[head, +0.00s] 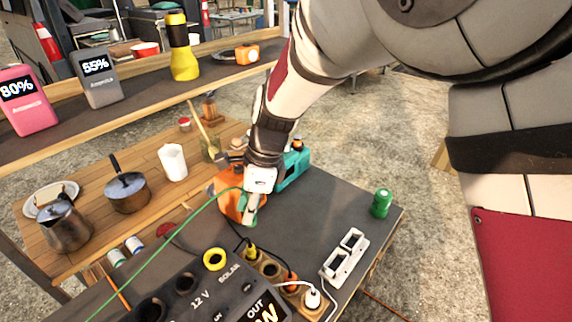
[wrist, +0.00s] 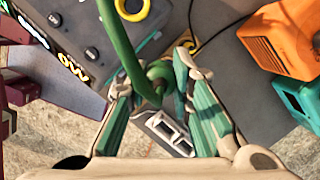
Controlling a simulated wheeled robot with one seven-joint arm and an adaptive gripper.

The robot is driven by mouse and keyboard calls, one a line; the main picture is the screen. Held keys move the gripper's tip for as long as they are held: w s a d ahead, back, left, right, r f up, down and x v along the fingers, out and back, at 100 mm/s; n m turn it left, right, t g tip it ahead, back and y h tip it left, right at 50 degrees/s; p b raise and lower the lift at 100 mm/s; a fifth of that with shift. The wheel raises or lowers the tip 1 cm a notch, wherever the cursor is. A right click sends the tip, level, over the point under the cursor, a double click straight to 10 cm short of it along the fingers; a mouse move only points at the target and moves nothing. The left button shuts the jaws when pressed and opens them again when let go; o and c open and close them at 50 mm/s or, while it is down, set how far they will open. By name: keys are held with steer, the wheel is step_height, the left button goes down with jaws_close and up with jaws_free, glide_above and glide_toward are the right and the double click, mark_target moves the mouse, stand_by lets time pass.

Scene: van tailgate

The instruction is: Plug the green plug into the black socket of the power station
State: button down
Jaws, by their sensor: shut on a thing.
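My gripper (head: 250,212) is shut on the green plug, above the dark worktop and behind the power station. In the wrist view the green plug (wrist: 160,74) sits between the fingertips, and its thick green cable runs up and partly hides it. In the head view the green cable (head: 160,245) trails to the lower left. The power station (head: 240,290) is a dark box at the bottom, also at the left of the wrist view (wrist: 75,40). Its top shows dark round sockets, one a black socket (head: 187,288), and a yellow-ringed socket (head: 214,259). The plug is apart from them.
A power strip (head: 268,269) with yellow, orange and white plugs lies beside the power station. A white two-opening frame (head: 344,257) and a green canister (head: 382,203) stand to the right. Orange (wrist: 282,38) and teal (wrist: 300,100) units are close to my gripper. A shelf (head: 140,84) crosses behind.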

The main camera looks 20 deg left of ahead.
steer(key=s+a+p, duration=0.9)
steer(key=s, duration=0.5)
steer(key=shift+s+a, duration=0.2)
steer(key=shift+a, duration=0.2)
